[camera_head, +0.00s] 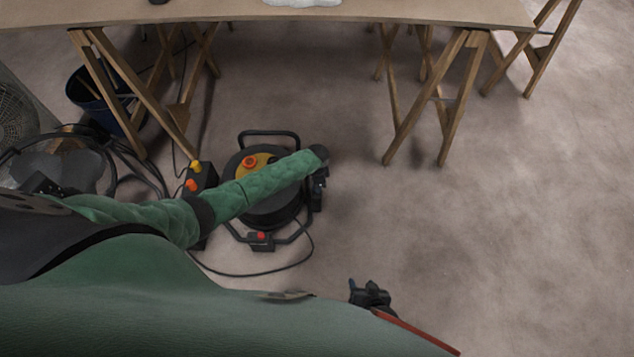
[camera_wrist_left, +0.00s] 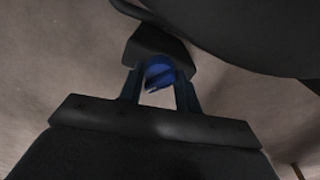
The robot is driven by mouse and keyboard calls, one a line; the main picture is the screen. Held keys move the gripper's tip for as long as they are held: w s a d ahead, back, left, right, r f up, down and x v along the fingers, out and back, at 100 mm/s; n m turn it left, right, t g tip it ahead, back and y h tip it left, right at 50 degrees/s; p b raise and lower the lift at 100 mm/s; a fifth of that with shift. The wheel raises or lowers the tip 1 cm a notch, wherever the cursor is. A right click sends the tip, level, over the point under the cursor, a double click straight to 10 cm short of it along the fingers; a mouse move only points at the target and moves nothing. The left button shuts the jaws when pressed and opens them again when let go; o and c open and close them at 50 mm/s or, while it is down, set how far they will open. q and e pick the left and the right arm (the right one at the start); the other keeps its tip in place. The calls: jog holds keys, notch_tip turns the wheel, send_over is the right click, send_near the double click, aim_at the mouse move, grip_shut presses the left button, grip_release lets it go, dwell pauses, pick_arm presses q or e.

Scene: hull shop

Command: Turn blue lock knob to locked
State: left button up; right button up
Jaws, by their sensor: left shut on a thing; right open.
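A cable reel (camera_head: 268,210) with a dark round drum and a yellow-orange centre stands on the floor. My left arm, in a green sleeve, reaches across it to its right side. In the left wrist view, the blue lock knob (camera_wrist_left: 160,72) sits on a small black housing (camera_wrist_left: 158,46) beside the dark drum. My left gripper (camera_wrist_left: 160,88) is shut on the knob, one finger on each side. The knob's slot or ridge looks tilted; its setting is unclear. In the head view the knob is hidden. My right gripper (camera_head: 370,293) is open and empty, low in the picture.
A wooden table (camera_head: 330,11) on trestles stands behind the reel. A blue bucket (camera_head: 88,92), a fan (camera_head: 16,112) and loose black cable are at the left. A black box with orange and yellow knobs (camera_head: 201,177) stands left of the reel. The floor at right is clear.

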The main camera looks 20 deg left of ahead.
pick_arm(q)
jog(key=shift+m, duration=1.2)
jog(key=shift+d, duration=0.1)
jog(key=o, duration=1)
jog(key=shift+c, duration=0.2)
notch_tip(320, 180, up, 6)
jog(key=shift+r+p, duration=0.2)
jog(key=shift+p, duration=0.55)
jog(key=shift+r, duration=0.7)
